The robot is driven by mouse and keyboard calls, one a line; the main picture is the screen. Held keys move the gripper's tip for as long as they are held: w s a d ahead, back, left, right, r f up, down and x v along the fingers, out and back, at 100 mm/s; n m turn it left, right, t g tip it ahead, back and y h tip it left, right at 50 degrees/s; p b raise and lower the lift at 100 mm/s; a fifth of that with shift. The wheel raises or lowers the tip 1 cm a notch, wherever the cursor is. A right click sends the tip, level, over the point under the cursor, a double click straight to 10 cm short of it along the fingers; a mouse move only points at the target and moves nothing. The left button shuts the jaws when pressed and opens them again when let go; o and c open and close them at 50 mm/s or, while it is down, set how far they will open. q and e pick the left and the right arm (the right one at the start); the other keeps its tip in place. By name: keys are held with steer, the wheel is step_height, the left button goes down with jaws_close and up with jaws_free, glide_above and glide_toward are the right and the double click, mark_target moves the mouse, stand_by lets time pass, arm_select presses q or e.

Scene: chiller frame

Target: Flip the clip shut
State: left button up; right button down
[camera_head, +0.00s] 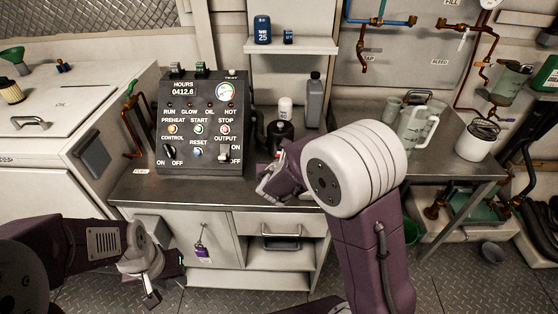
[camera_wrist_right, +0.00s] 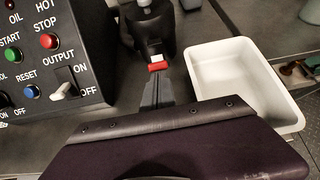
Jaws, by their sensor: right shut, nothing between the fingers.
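A small red and white piece (camera_wrist_right: 157,64), possibly the clip, shows at the lower front of a black pot (camera_wrist_right: 146,32) in the right wrist view. I cannot tell its position as open or shut. In the head view the black pot (camera_head: 281,131) stands on the counter, right of the control panel. My right gripper (camera_wrist_right: 157,74) is shut and empty, its dark fingertips right at the red piece; contact is unclear. In the head view my right gripper (camera_head: 268,183) is partly hidden by my arm. My left gripper (camera_head: 163,291) hangs low before the cabinet, fingers apart and empty.
The control panel (camera_head: 199,118) with its OUTPUT switch stands close left of my right gripper. A white tray (camera_wrist_right: 197,75) lies right of it. A grey bottle (camera_head: 314,100) and a white-capped container (camera_head: 285,108) stand behind. A shelf (camera_head: 290,46) is above.

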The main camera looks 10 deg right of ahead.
mark_target(279, 157)
steer(key=w+r+g+p, duration=0.1)
steer(key=p, duration=0.4)
steer(key=r+g+p, duration=0.1)
steer(key=g+p, duration=0.1)
steer(key=p, duration=0.3)
steer(key=w+r+g+y+p, duration=0.1)
steer(key=r+p, duration=0.1)
steer(key=p, duration=0.4)
steer(key=shift+w+d, duration=0.35)
steer(key=shift+d, duration=0.05)
steer(key=shift+f+b, duration=0.35)
steer(key=shift+f, duration=0.1)
steer(key=shift+r+p, duration=0.8)
steer(key=shift+r, duration=0.1)
steer(key=shift+f, duration=0.1)
